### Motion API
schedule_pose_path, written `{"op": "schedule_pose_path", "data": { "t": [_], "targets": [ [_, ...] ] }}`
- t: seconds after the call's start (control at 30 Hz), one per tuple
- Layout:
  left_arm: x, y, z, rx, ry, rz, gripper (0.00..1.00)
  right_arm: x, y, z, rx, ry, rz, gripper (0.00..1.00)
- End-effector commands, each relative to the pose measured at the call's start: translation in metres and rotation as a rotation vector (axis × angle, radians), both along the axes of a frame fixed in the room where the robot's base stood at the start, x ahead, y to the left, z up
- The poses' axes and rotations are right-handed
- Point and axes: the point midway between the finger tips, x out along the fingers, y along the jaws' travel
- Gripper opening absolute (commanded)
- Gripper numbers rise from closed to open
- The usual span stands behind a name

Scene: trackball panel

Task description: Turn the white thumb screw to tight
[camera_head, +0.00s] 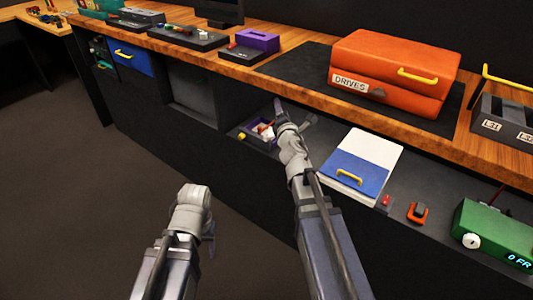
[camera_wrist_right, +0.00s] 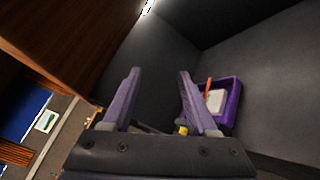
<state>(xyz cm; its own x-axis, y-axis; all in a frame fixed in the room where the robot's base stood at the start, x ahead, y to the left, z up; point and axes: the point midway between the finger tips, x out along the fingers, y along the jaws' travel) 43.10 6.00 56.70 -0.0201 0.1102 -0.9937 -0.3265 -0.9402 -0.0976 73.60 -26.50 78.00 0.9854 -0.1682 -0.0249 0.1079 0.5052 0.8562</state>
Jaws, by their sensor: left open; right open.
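A small white round knob (camera_head: 471,240), possibly the thumb screw, is on the front of a green box with a lit display at the lower right of the head view. A white piece with a red stick (camera_head: 265,130) is in a purple tray (camera_wrist_right: 234,100) in the shelf recess; I cannot tell whether it has a screw. My right gripper (camera_head: 294,116) is beside that tray, open and empty; the right wrist view shows its two purple fingers apart (camera_wrist_right: 157,75). My left gripper (camera_head: 208,236) is open, low over the floor and away from the counter, its fingers partly hidden.
An orange drives case (camera_head: 390,72) stands on the wooden counter (camera_head: 300,93). A blue and white box with a yellow handle (camera_head: 360,165) is right of my right arm. A red button (camera_head: 386,200) and an orange clip (camera_head: 417,212) lie between it and the green box (camera_head: 500,232).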

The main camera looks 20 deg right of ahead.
Motion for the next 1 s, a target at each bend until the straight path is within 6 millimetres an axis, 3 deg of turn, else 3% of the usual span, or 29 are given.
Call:
{"op": "schedule_pose_path", "data": {
  "t": [0.03,0.3,0.43,0.63,1.0],
  "targets": [
    [0.000,0.000,-0.030,0.000,0.000,0.000,0.59,0.004,-0.004,-0.023,-0.086,-0.018,0.036,0.59],
    [0.000,0.000,-0.112,0.001,-0.001,0.000,0.59,0.008,-0.002,-0.088,-0.626,-0.099,0.289,0.59],
    [0.000,0.000,-0.140,0.000,-0.002,0.000,0.59,0.002,0.001,-0.121,-0.829,-0.121,0.401,0.59],
    [0.001,0.000,-0.159,0.000,-0.002,0.000,0.59,-0.007,0.003,-0.151,-1.001,-0.138,0.507,0.59],
    [0.000,0.000,-0.160,0.000,-0.002,0.000,0.59,-0.004,0.006,-0.154,-1.035,-0.143,0.533,0.59]
  ]
}}
